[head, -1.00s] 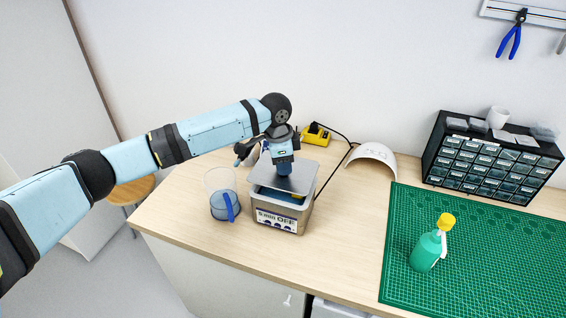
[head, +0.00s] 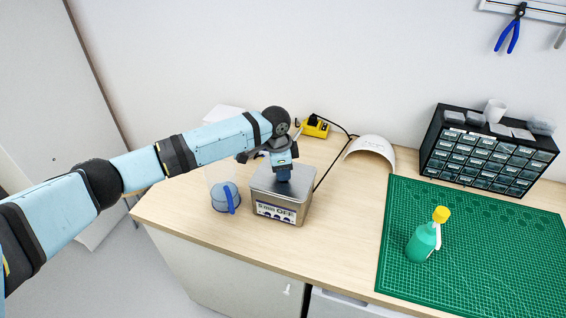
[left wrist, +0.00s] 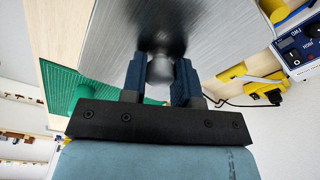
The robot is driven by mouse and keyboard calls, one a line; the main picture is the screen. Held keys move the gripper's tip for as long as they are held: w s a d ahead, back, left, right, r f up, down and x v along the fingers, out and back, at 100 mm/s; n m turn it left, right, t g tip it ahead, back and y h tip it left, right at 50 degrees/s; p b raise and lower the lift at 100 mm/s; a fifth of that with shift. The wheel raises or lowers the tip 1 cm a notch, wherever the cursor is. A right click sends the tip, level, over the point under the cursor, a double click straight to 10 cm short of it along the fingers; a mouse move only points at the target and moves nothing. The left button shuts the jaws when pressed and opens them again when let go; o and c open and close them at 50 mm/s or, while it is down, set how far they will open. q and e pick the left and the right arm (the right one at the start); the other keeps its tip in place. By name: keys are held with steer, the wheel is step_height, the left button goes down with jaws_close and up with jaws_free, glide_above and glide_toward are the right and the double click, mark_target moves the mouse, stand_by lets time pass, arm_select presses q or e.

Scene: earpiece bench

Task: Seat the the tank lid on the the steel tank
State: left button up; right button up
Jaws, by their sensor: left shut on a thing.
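The steel tank (head: 279,212) stands on the bench with a printed label on its front. The flat grey tank lid (head: 267,182) lies level over the tank's top, at or very near the rim; I cannot tell if it is fully down. My left gripper (head: 284,177) comes from above and is shut on the lid's knob. In the left wrist view the fingers (left wrist: 160,80) close around the round knob (left wrist: 160,68), with the brushed lid (left wrist: 205,35) behind it. My right gripper is not in view.
A clear cup with a blue handle (head: 231,199) stands just left of the tank. A yellow device (head: 316,127) with a black cable and a white curved shell (head: 371,150) are behind. A green mat (head: 470,240) with a green bottle (head: 421,244) lies right, near a drawer cabinet (head: 487,155).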

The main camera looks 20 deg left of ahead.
arm_select(q)
steer(key=shift+r, duration=0.1)
stand_by(0.3)
steer(key=o, duration=1.1)
